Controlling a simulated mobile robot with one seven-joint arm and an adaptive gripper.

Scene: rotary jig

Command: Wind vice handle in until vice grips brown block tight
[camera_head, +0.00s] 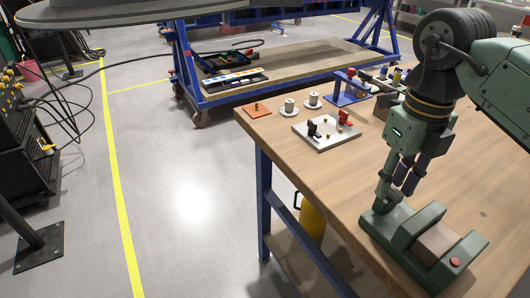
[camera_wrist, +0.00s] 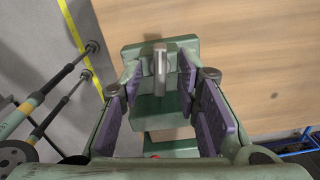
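The green vice (camera_head: 378,225) sits at the near edge of the wooden table, with the brown block (camera_head: 436,240) between its jaws. I cannot tell whether a jaw gap remains. A red button (camera_head: 455,262) is on the vice's near end. In the wrist view, the grey vice handle (camera_wrist: 160,62) stands up from the vice's far end. My gripper (camera_head: 394,188) points down over that end. In the wrist view, my gripper (camera_wrist: 158,88) is open, with its purple-padded fingers on either side of the handle and visible space at both sides. The handle is not clear in the head view.
The middle of the table is clear.

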